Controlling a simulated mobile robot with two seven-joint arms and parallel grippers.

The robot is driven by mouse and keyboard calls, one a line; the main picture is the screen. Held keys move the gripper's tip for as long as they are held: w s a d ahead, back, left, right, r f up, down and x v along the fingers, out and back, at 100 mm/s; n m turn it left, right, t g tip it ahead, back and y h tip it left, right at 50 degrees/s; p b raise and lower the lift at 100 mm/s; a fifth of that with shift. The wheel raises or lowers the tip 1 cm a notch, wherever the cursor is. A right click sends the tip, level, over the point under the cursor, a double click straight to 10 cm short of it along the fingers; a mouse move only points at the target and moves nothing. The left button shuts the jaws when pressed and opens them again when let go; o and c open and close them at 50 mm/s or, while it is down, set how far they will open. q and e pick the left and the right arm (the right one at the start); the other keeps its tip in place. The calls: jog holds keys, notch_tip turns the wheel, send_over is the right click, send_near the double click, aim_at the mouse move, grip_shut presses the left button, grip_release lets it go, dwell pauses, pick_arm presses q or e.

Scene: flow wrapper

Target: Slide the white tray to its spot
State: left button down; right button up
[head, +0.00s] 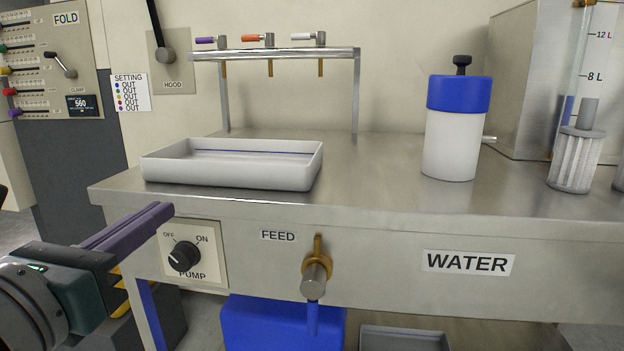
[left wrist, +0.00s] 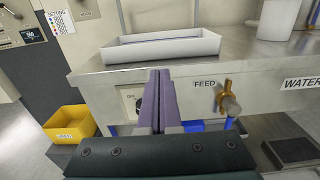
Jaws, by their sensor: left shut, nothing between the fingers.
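The white tray (head: 232,175) is a shallow open box on the left part of the steel counter, close to the front edge. A blue line shows along its inner back wall. The tray also shows in the left wrist view (left wrist: 160,50). My left gripper (head: 165,210) has purple fingers and is shut with nothing between them. It is in front of the counter, below the tray and apart from it, near the pump knob. In the left wrist view the shut fingers (left wrist: 160,78) point toward the counter front. My right gripper is not in view.
The steel counter (head: 385,195) is clear between the tray and a blue-topped white canister (head: 455,145). A rack with several taps (head: 275,54) stands behind the tray. The pump knob (head: 184,256) and brass feed valve (head: 315,270) stick out of the front panel. A yellow bin (left wrist: 70,124) is lower left.

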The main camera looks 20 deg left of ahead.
aim_at(216, 171)
pick_arm(q)
jog(key=b+x, duration=0.1)
jog(key=x, duration=1.1)
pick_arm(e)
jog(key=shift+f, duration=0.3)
pick_arm(q)
jog(key=shift+w+a, duration=0.1)
jog(key=x, duration=0.3)
jog(key=shift+w+a, duration=0.15)
jog(key=shift+w, duration=0.2)
jog(key=shift+x, duration=1.15)
jog(key=shift+s, duration=0.3)
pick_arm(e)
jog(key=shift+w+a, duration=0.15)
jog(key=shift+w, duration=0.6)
